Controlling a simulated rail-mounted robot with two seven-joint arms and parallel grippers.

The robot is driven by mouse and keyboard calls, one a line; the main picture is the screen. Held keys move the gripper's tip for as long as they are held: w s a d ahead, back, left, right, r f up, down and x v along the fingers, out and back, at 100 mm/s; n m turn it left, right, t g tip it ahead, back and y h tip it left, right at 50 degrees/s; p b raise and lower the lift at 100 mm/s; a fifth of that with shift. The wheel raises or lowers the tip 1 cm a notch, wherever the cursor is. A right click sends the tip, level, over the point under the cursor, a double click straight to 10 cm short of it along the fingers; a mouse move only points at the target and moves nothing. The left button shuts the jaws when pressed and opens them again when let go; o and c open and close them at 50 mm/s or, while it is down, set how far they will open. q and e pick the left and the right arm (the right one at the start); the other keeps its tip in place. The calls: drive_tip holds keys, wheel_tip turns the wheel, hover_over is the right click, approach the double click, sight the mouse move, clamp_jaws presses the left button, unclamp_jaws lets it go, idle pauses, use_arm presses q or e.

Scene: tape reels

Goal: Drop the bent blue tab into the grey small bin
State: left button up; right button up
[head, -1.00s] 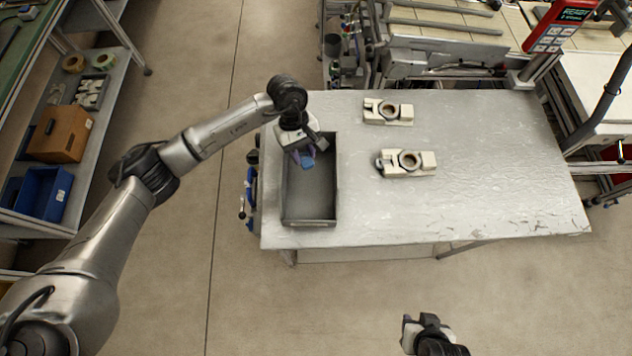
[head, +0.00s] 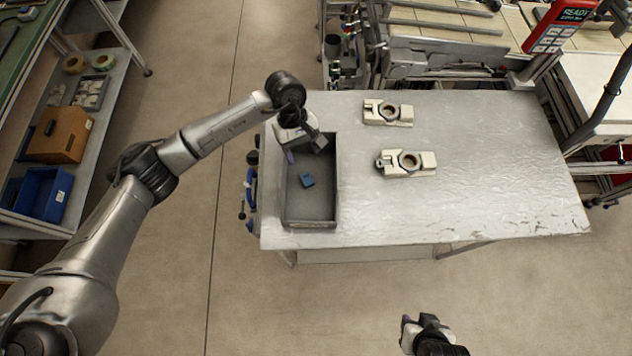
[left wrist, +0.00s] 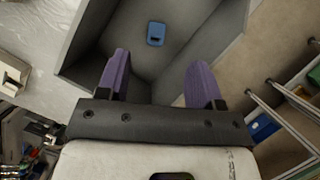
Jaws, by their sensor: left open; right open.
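The bent blue tab (head: 307,181) lies on the floor of the grey small bin (head: 312,222), near its middle. In the left wrist view the blue tab (left wrist: 156,34) lies inside the bin (left wrist: 215,45), apart from my fingers. My left gripper (head: 303,155) is over the far end of the bin, open and empty. Its two purple fingers (left wrist: 158,85) stand wide apart in the left wrist view. My right gripper (head: 425,322) is open and empty at the lower edge of the head view, away from the table.
The grey metal table (head: 470,170) holds two pale fixtures, a far one (head: 375,112) and a nearer one (head: 425,168), right of the bin. Its right part is clear. A red panel (head: 556,28) stands at the back right. A shelf with a blue box (head: 42,195) is at the left.

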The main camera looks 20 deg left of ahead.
use_arm(q)
drive_tip(key=v, duration=1.3)
drive_tip(key=shift+b, duration=0.45)
drive_tip(key=shift+d, duration=0.1)
